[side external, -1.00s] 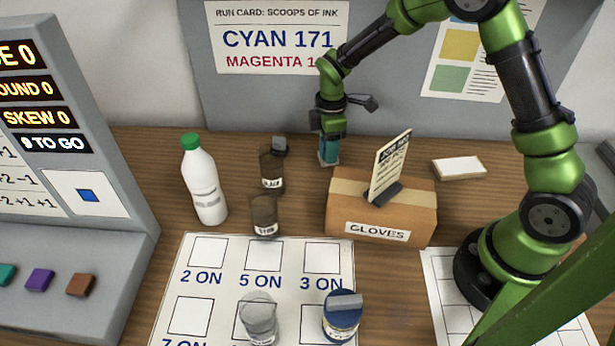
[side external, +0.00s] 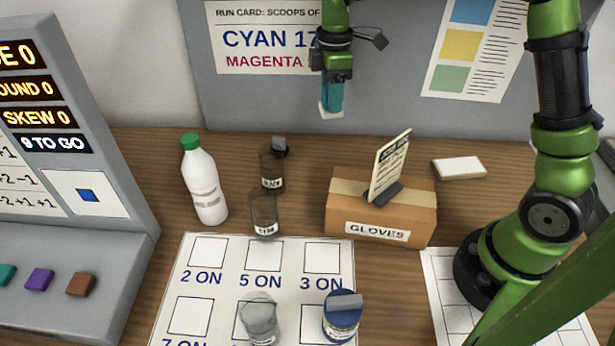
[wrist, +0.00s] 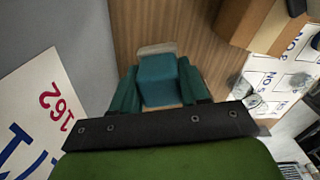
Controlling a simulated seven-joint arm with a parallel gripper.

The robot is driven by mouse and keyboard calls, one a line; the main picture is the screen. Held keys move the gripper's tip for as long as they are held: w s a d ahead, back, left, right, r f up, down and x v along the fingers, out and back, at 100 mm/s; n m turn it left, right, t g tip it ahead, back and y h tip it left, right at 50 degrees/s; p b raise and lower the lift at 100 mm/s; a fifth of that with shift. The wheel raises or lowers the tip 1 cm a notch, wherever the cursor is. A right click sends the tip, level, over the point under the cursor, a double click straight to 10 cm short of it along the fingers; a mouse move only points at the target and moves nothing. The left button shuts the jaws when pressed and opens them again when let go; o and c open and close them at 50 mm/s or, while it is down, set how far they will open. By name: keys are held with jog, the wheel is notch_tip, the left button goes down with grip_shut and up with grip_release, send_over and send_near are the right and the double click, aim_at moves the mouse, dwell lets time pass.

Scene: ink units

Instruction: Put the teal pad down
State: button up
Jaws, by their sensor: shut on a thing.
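My gripper (side external: 332,98) is raised above the back of the wooden table, in front of the grey back panel, pointing down. It is shut on the teal pad (wrist: 158,80), a small teal block with a pale layer at its far end. The pad also shows in the side view (side external: 331,95), with its whitish underside lowest and clear of the table. In the wrist view the pad sits between the two dark teal fingers.
A gloves box (side external: 345,216) with an upright card stands in front and to the right. Two dark jars (side external: 264,215) and a white bottle (side external: 206,190) stand to the left. A printed sheet (side external: 230,305) lies nearer. A white block (side external: 459,167) lies at the back right.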

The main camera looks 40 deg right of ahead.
jog(key=s+a+r+n, duration=0.1)
jog(key=s+a+n, duration=0.2)
jog(key=a, duration=0.5)
jog(key=s+a+n, duration=0.3)
jog(key=a+n, duration=0.1)
jog(key=a, duration=0.4)
jog(key=s+a+n, duration=0.8)
jog(key=s+a, duration=0.5)
jog(key=s, duration=0.1)
notch_tip(320, 180, down, 10)
jog(key=r, duration=0.1)
jog(key=w+a, duration=0.3)
jog(key=a, duration=0.1)
jog(key=w+a+f, duration=0.1)
jog(key=w+a, duration=0.2)
jog(key=a, duration=0.1)
jog(key=w+a+f, duration=0.1)
jog(key=w+a, duration=0.3)
jog(key=shift+f, duration=1.95)
jog(key=shift+f, duration=0.1)
jog(key=o, duration=1.1)
jog(key=shift+c, duration=0.2)
